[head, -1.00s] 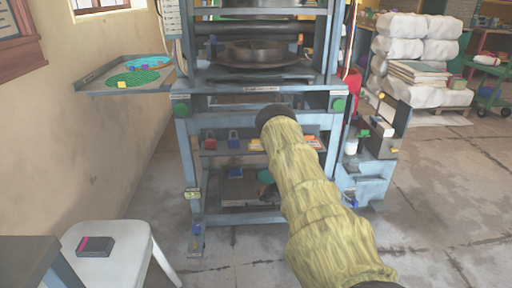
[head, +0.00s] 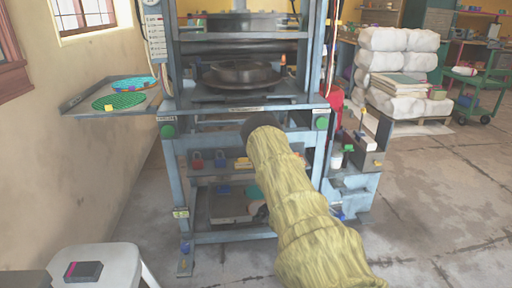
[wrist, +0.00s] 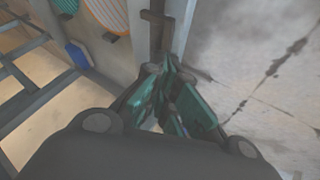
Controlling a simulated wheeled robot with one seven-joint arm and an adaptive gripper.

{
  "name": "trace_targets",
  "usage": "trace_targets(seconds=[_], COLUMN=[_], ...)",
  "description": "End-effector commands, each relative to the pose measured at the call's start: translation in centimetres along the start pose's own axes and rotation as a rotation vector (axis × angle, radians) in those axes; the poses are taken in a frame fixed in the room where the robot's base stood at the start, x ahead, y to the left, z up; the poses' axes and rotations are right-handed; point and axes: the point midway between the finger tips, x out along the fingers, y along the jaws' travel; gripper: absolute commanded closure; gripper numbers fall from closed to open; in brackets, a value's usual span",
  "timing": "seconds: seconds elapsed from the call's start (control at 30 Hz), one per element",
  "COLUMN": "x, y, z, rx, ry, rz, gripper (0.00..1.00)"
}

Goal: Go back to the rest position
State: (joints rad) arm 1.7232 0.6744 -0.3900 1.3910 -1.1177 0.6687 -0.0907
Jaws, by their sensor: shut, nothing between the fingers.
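My gripper shows in the wrist view (wrist: 172,95), with its teal-padded fingers shut together and nothing held between them. In the head view my arm, in a yellowish sleeve, reaches forward and hides the gripper's fingers. The plate press (head: 240,108) stands in front of me, with a dark round metal piece (head: 240,73) on its bed. A green button is on each side of the press's front beam, the left one here (head: 168,131). My arm covers part of the press's lower frame and shelf.
A side shelf (head: 135,102) on the left holds a green round mesh and a blue one. A white stool (head: 105,262) with a dark box (head: 83,271) stands at lower left. Stacked white sacks (head: 398,50) and a green cart (head: 480,95) are at back right. The right floor is clear.

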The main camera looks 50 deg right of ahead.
Motion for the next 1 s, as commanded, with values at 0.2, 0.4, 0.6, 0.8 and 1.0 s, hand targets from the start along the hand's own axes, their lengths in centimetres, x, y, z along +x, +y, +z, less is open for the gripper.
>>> trace_targets(seconds=[0.2, 0.4, 0.6, 0.8, 1.0], x=[-4.0, -6.1, -6.7, -6.7, -5.8], y=[0.1, 0.0, -0.1, -0.2, -3.8], z=[-0.5, -0.4, -0.3, -0.3, -3.1], rx=[-0.003, -0.003, -0.003, -0.002, 0.064], ry=[0.002, 0.001, 0.002, 0.002, 0.006], rz=[-0.002, -0.002, -0.002, -0.003, -0.024], gripper=[1.00, 1.00, 1.00, 1.00, 1.00])
